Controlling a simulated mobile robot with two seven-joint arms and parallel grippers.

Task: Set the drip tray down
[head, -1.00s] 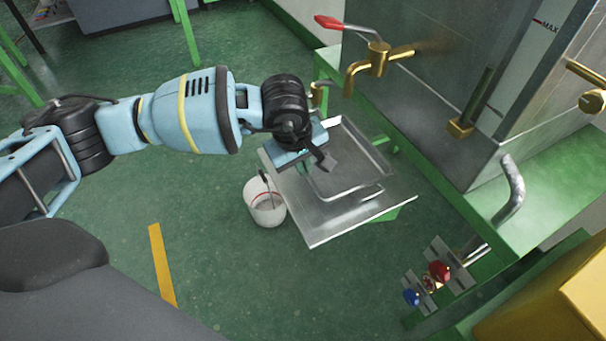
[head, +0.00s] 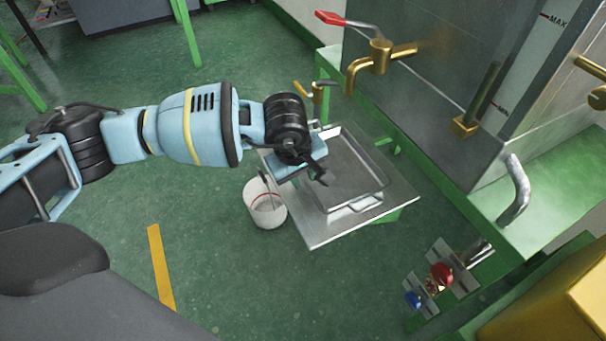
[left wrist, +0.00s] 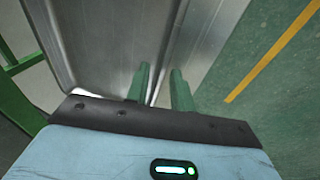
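The drip tray (head: 366,202) is a shallow metal tray with a raised rim. In the head view it is over a flat metal plate (head: 318,236) below the brass tap; I cannot tell whether it touches the plate all round. My left gripper (head: 320,176) is at the tray's left side. In the left wrist view its two green fingers (left wrist: 160,72) straddle the rim of the tray (left wrist: 100,45), one finger on each side, and look shut on it. The gripper hides part of the tray's left edge. My right gripper is out of view.
A white bucket (head: 266,208) stands on the floor left of the plate. A brass tap with a red lever (head: 378,58) juts from the metal tank (head: 430,95) above. Red and blue knobs (head: 441,275) are at the lower right.

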